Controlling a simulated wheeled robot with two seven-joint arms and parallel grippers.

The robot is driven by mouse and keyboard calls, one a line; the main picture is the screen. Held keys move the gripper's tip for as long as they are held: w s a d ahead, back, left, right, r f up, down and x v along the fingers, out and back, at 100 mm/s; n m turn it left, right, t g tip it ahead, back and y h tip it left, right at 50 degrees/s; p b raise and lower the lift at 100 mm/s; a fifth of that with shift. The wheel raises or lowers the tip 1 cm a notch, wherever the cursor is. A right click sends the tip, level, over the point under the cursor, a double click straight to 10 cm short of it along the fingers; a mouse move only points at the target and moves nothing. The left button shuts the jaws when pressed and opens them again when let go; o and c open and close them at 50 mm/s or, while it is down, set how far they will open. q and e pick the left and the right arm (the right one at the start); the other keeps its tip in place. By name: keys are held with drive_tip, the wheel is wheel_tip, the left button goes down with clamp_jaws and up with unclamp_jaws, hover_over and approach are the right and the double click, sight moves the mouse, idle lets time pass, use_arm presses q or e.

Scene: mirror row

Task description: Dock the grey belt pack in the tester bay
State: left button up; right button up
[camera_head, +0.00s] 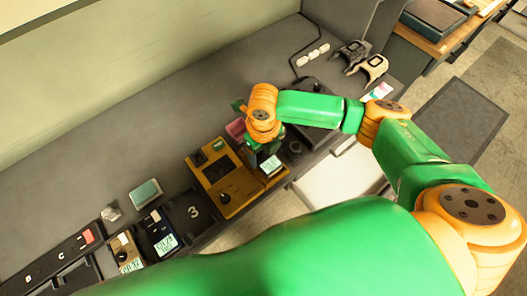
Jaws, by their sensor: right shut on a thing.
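My right gripper (264,147) is shut on a dark grey pack with a pale label (271,165), which I take for the grey belt pack. It holds the pack at the right side of a yellow-brown unit (236,205), which looks like the tester. The unit has a dark recessed panel and a black knob. The gripper and arm hide much of the pack, and I cannot tell whether the pack is touching the unit or above it. My left gripper is not in view.
A dark rack with the number 3 (184,212) stands left of the unit, near a tan pack (124,250) and a dark pack (154,226). A teal-topped box (145,194) lies behind. A pink object (235,129) is beside my wrist.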

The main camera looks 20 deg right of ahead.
idle(0.3)
idle(0.5)
drive_tip(key=shift+f+b, duration=0.6)
drive_tip(key=shift+f, duration=0.55)
idle(0.6)
drive_tip(key=o, duration=1.5)
drive_tip(key=shift+d, duration=0.15)
drive_tip(key=shift+o, duration=0.2)
wheel_tip(320, 180, up, 7)
drive_tip(key=shift+r, duration=0.1)
